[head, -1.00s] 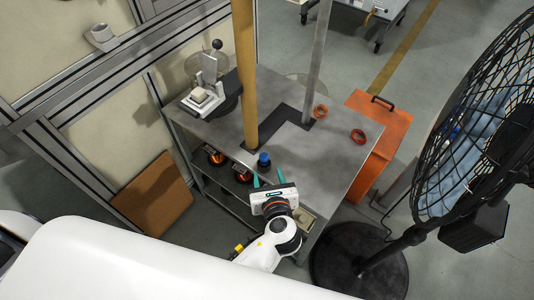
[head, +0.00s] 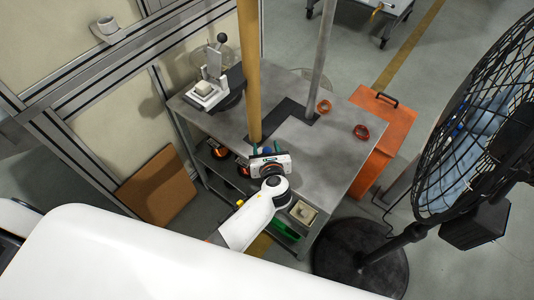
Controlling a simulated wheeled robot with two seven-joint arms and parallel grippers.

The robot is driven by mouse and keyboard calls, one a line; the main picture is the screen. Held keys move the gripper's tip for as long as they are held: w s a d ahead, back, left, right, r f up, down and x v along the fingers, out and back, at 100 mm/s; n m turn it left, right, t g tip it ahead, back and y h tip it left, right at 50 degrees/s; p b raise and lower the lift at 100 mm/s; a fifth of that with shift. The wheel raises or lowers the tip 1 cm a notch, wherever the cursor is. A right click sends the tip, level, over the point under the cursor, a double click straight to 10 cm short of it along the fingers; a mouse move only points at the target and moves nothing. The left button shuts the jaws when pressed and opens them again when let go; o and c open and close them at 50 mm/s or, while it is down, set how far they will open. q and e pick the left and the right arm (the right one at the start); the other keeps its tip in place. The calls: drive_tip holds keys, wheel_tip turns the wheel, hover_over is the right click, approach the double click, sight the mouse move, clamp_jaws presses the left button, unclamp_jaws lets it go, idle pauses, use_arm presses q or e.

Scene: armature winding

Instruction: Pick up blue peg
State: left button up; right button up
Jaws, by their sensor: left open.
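The blue peg (head: 267,151) stands on the grey metal table near its front edge, and only its top shows. My left gripper (head: 267,149) reaches over the front edge with its teal fingers apart, one on each side of the peg. The gripper's white body hides the lower part of the peg. I cannot tell whether the fingers touch it. My right gripper is not in view.
A tan post (head: 249,70) and a grey pole (head: 321,65) rise from the table (head: 325,165). A large black fan (head: 480,120) stands at the right.

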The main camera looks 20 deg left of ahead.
use_arm(q)
drive_tip(key=c, duration=0.8)
drive_tip(key=shift+c, duration=1.2)
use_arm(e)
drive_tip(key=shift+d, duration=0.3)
